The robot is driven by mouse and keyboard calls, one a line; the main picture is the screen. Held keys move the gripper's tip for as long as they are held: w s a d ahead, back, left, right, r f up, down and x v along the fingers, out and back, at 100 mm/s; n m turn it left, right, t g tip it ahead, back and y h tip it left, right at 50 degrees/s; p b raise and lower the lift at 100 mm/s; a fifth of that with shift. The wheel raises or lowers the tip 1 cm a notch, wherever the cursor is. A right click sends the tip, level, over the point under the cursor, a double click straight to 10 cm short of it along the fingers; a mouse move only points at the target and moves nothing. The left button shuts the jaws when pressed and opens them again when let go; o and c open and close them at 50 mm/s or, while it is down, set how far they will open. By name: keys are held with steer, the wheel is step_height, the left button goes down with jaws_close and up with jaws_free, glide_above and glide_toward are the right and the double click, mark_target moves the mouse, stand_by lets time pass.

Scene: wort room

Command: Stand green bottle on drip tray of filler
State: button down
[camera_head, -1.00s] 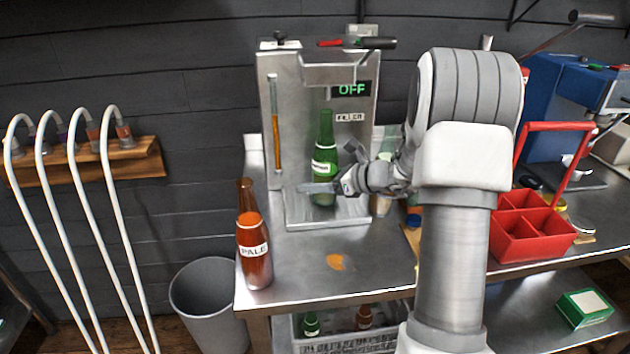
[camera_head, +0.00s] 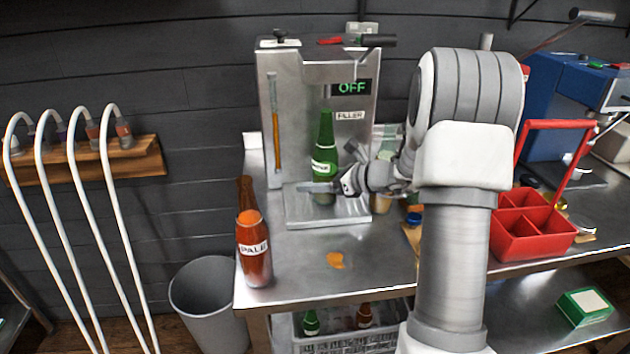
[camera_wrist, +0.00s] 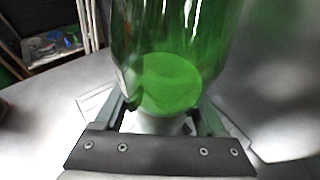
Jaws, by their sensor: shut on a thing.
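The green bottle (camera_head: 325,150) is upright over the drip tray (camera_head: 300,217) of the filler (camera_head: 283,120). My gripper (camera_head: 325,188) is shut on the lower part of the bottle. In the wrist view, the green bottle (camera_wrist: 175,60) stands between the two fingers of my gripper (camera_wrist: 165,115). The bottle's base looks on or just above the tray; I cannot tell whether it touches. The filler's display reads OFF.
A brown bottle labelled PALE (camera_head: 253,250) stands at the table's left front. A red carrier (camera_head: 530,235) stands right of my arm. A grey bin (camera_head: 207,300) and a crate of bottles (camera_head: 350,343) are below.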

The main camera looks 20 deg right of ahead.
stand_by(0.3)
jaws_free()
steer(key=shift+f, duration=0.1)
steer(key=shift+s, duration=0.1)
